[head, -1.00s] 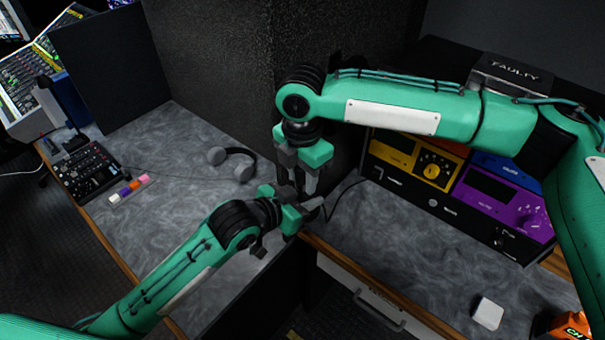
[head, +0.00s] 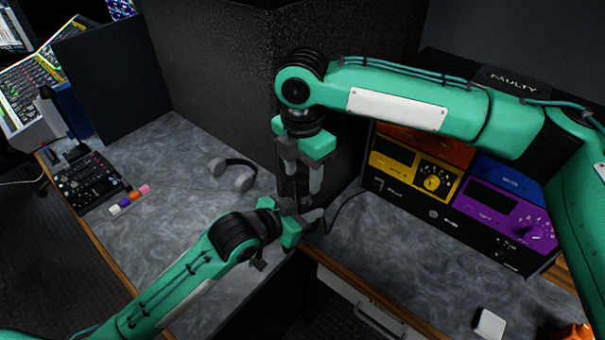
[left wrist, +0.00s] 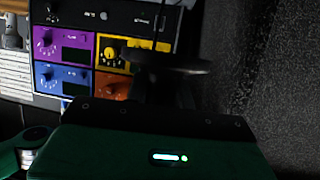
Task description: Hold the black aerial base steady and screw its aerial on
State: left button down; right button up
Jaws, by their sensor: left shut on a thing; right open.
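My left gripper (head: 304,222) is low at the inner corner of the desks. It is shut on a dark piece that I take for the black aerial base; the fingers mostly hide it in the head view. In the left wrist view a dark, flat, round-edged shape (left wrist: 170,62) lies just beyond the gripper body, apparently the base. My right gripper (head: 303,188) points down right above the left one, fingers apart. A dark upright piece between its fingers may be the aerial, but it is too dark to be sure. I cannot tell whether aerial and base touch.
A black cable (head: 343,205) runs from the equipment rack (head: 432,212) towards the left gripper. A dark partition wall (head: 215,75) stands close behind the grippers. Headphones (head: 243,183) and a control panel (head: 88,182) lie on the left desk. A white block (head: 489,323) sits on the right desk.

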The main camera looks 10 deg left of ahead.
jog(key=o, duration=0.5)
jog(key=shift+o, duration=0.2)
notch_tip(320, 180, up, 12)
jog(key=shift+w, duration=0.1)
dwell(0.6)
